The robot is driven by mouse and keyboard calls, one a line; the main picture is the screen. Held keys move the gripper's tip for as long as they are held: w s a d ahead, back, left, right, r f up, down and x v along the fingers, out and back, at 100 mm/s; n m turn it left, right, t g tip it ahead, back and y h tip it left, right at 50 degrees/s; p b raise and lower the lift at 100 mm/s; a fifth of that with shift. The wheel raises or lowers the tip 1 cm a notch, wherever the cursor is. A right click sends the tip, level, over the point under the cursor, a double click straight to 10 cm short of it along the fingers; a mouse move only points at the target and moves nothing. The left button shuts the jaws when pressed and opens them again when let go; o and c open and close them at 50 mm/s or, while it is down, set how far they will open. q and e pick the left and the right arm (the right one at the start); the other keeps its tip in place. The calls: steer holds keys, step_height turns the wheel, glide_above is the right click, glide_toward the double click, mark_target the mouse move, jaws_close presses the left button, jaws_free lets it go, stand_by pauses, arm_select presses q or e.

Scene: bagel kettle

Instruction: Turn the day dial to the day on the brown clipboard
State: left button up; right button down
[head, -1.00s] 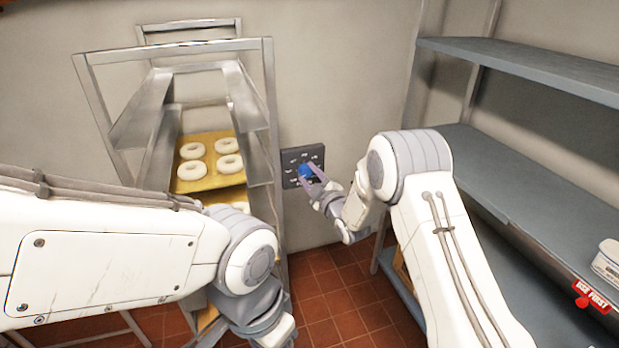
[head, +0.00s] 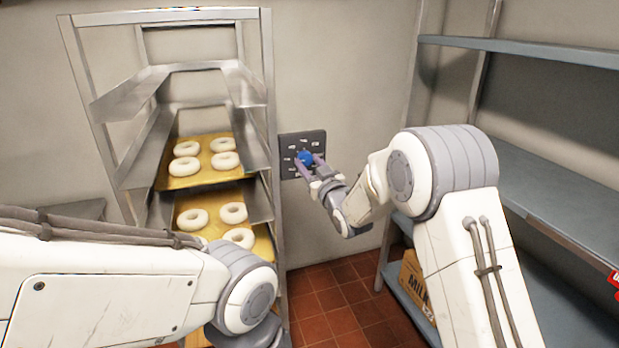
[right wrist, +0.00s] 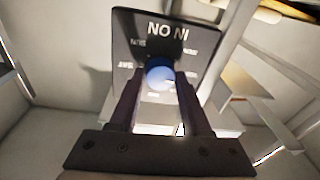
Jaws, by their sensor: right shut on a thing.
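The day dial is a blue knob (head: 305,158) on a dark square panel (head: 290,138) fixed to the back wall, with small pale labels around the knob. The labels are too small to read in the head view. My right gripper (head: 307,165) is at the panel, shut on the blue knob. In the right wrist view the two fingers (right wrist: 160,90) stand on either side of the blue knob (right wrist: 160,73), and the panel (right wrist: 128,25) appears upside down. My left arm crosses the lower left of the head view; its gripper is out of view. No brown clipboard is visible.
A metal rack (head: 268,90) with yellow trays of bagels (head: 187,148) stands just left of the panel.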

steer(key=m+b, duration=0.6)
steer(key=m, duration=0.1)
steer(key=shift+a+f+t+h, duration=0.1)
steer(key=shift+f+t+h, duration=0.2)
steer(key=shift+t+h, duration=0.1)
steer(key=m+h+b, duration=0.1)
steer(key=m+b, duration=0.5)
steer(key=m, duration=0.1)
steer(key=shift+s+a, duration=0.1)
steer(key=m+h+b, duration=0.1)
steer(key=m+b, duration=0.2)
steer(key=m, duration=0.1)
steer(key=m+b, duration=0.3)
steer(key=m, duration=0.1)
steer(key=shift+r, duration=0.1)
steer(key=m+b, duration=0.2)
steer(key=m, duration=0.1)
steer(key=shift+h, duration=0.4)
steer(key=shift+r+m+g+b, duration=0.2)
steer(key=shift+m+b, duration=0.2)
steer(key=shift+m, duration=0.35)
steer(key=shift+r+m+g+b, duration=0.1)
steer(key=shift+m+g+b, duration=0.2)
steer(key=shift+m, duration=0.45)
